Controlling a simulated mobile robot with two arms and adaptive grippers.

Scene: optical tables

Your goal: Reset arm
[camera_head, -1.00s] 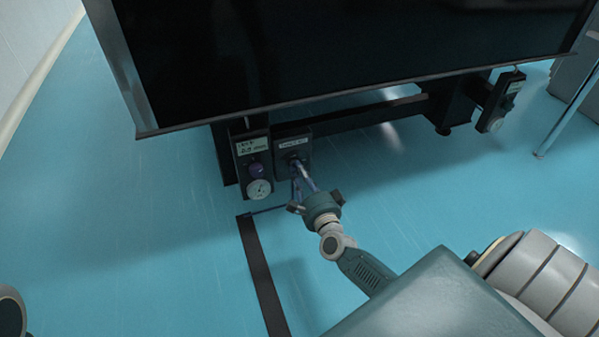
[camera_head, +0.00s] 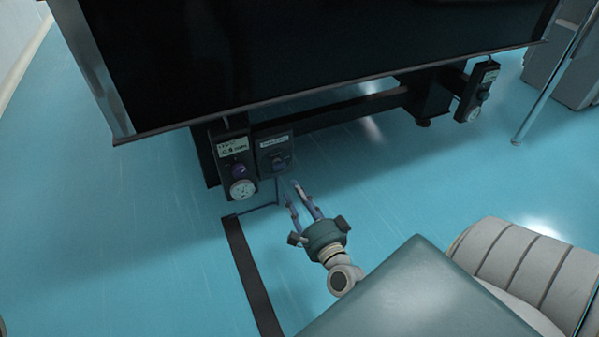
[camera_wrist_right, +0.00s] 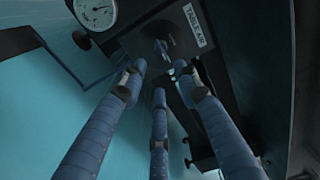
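My right gripper (camera_head: 294,190) reaches from the lower right toward the black valve panel (camera_head: 274,143) under the table. It has blue segmented fingers, which are spread and empty. In the right wrist view, the fingertips (camera_wrist_right: 160,82) stand apart around empty space before the panel, labelled "TABLE AIR" (camera_wrist_right: 195,25). The panel's dark knob (camera_head: 280,161) shows clear of the fingertips; it also shows in the wrist view (camera_wrist_right: 161,47). My left gripper is not in view.
The dark optical table (camera_head: 300,50) overhangs the panels. Beside the valve panel hangs a regulator panel (camera_head: 233,150) with a purple knob and a round gauge (camera_head: 243,189). A black floor strip (camera_head: 250,275) runs toward me. The blue floor at left is clear.

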